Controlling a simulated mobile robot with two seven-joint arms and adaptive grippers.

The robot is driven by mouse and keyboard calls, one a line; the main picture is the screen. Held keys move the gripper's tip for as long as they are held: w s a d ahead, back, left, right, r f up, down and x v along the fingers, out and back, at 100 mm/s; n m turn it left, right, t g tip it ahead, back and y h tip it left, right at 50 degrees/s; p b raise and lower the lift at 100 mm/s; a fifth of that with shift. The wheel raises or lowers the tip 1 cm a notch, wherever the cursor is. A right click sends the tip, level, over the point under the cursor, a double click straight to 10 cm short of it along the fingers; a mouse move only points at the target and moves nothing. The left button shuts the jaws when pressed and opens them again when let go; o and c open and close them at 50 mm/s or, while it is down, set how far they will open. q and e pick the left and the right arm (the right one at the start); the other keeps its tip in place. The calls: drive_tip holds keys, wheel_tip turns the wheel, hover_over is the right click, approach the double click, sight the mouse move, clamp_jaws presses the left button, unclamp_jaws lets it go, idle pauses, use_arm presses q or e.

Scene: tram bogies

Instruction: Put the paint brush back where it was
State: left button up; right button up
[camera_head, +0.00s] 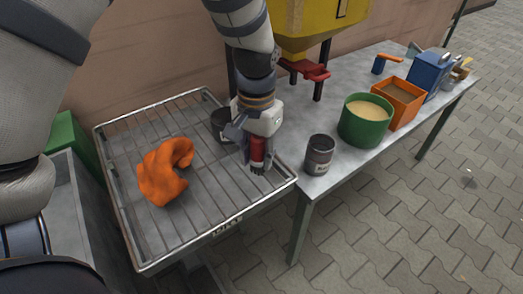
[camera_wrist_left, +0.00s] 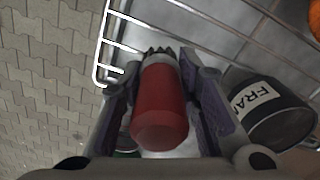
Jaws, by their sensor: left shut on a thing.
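My left gripper (camera_head: 257,158) is shut on the paint brush (camera_head: 258,148), over the right part of the wire rack (camera_head: 150,262). The brush has a thick red handle and dark bristles, which point down. In the left wrist view, the red handle (camera_wrist_left: 160,112) sits between the two fingers, with the dark bristles at its far end by the rack's corner. I cannot tell whether the bristles touch the rack. My right gripper is not in view.
A labelled dark pot (camera_head: 319,153), a green bucket (camera_head: 364,122), an orange box (camera_head: 398,103) and a blue container (camera_head: 430,72) stand on the table (camera_head: 345,170). A yellow machine (camera_head: 315,22) rises behind.

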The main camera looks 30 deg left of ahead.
use_arm(q)
drive_tip(key=shift+r, duration=0.15)
drive_tip(key=o, duration=1.2)
drive_tip(key=shift+c, duration=0.2)
wheel_tip(320, 180, up, 12)
drive_tip(key=shift+s+r+p, duration=0.1)
drive_tip(key=shift+p, duration=0.55)
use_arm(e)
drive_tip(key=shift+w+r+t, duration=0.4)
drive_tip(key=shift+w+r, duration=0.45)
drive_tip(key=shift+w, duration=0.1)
